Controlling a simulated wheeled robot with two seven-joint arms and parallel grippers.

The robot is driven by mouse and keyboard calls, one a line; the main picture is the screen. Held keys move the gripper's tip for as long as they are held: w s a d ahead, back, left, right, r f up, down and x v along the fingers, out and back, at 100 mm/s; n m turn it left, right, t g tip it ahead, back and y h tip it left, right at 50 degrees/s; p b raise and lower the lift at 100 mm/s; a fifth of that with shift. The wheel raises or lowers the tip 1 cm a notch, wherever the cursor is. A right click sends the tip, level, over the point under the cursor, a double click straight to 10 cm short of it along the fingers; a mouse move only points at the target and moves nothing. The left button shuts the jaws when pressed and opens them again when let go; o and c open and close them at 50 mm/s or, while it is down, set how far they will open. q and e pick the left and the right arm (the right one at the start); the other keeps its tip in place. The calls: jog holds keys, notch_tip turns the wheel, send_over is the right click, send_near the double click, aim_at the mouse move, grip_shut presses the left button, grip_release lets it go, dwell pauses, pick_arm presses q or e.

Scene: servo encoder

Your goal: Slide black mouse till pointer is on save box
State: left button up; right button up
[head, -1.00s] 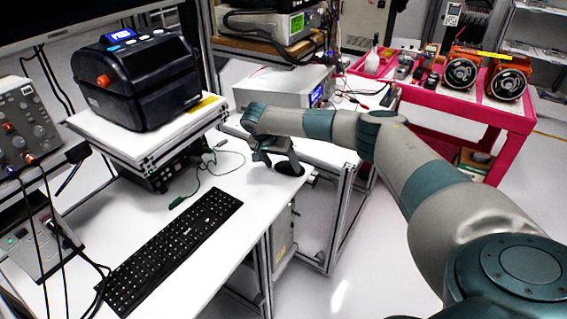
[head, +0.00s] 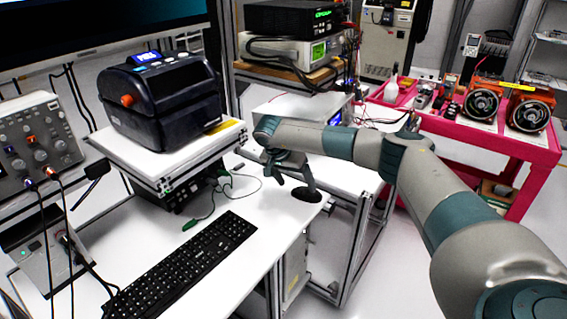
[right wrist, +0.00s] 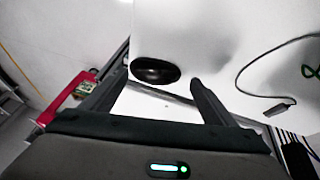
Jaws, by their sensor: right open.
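The black mouse (head: 306,194) lies on the white desk near its right edge, to the right of the keyboard. My right gripper (head: 292,176) is just above and beside it in the head view, with its fingers pointing down. In the right wrist view the mouse (right wrist: 155,70) shows between the tips of the open right gripper (right wrist: 159,78); I cannot tell whether they touch it. Only the lower part of the monitor (head: 110,28) shows, and no pointer or save box can be made out. My left gripper is not in view.
A black keyboard (head: 185,268) lies left of the mouse. A thin cable with a green tip (head: 189,224) lies behind it. A label printer (head: 163,100) stands on a raised white shelf. Bare desk lies between keyboard and mouse.

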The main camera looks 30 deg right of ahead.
pick_arm(q)
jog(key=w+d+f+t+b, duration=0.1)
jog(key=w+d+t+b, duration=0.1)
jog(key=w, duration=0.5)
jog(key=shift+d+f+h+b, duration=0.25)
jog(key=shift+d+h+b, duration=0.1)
jog(key=shift+b, duration=0.2)
pick_arm(e)
jog(key=v, duration=1.2)
jog(key=shift+a+r, duration=0.2)
jog(key=shift+r, duration=0.1)
jog(key=shift+s, duration=0.15)
